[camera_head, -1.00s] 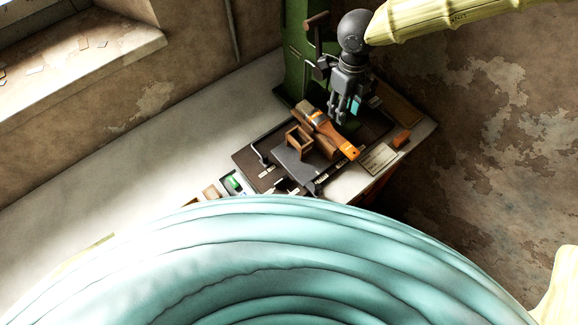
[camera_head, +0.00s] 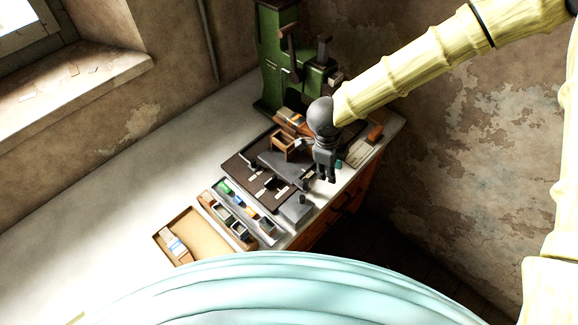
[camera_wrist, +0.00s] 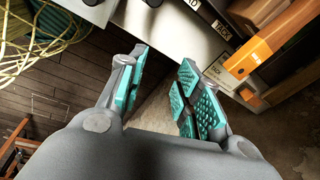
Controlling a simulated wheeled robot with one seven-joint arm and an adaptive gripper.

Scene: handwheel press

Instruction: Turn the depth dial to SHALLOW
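The green press (camera_head: 285,65) stands at the back of the bench, with a brown-handled lever at its front. I cannot pick out a depth dial or the word SHALLOW in either view. My gripper (camera_head: 326,179) is over the front right edge of the bench, in front of the press. In the wrist view my gripper (camera_wrist: 163,72) is open and empty, its teal pads apart over the gap beyond the bench edge. A grey block with a small knob (camera_head: 297,210) sits at the front edge of the dark base plate.
A wooden box (camera_head: 282,147) and an orange-ended brush (camera_head: 292,120) lie by the press. A compartment tray (camera_head: 213,214) and a shallow tan tray (camera_head: 205,243) lie left of the plate. Labels line the plate edge. The bench's left side (camera_head: 90,205) is clear.

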